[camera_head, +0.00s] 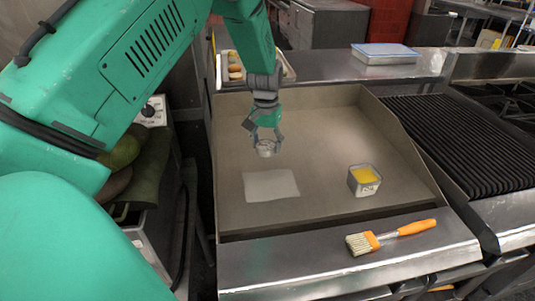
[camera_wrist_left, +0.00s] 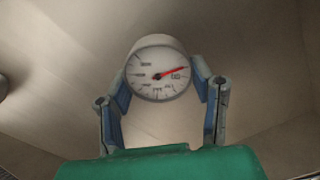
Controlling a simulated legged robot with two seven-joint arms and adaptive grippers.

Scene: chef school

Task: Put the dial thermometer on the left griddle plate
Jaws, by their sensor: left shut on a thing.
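My left gripper (camera_head: 265,143) is shut on the dial thermometer (camera_head: 265,149), a small round metal-cased dial. In the left wrist view the thermometer (camera_wrist_left: 158,72) shows a white face and a red needle, held between the two fingers (camera_wrist_left: 158,85). The griddle plate is flat and grey-brown with raised walls at the back and sides. My right gripper is not in view.
A pale square sheet (camera_head: 270,185) lies on the griddle in front of the gripper. A container of yellow contents (camera_head: 364,180) stands to its right. An orange-handled brush (camera_head: 390,236) lies on the front ledge. A ribbed grill (camera_head: 465,140) is at right. A lidded container (camera_head: 385,53) sits behind.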

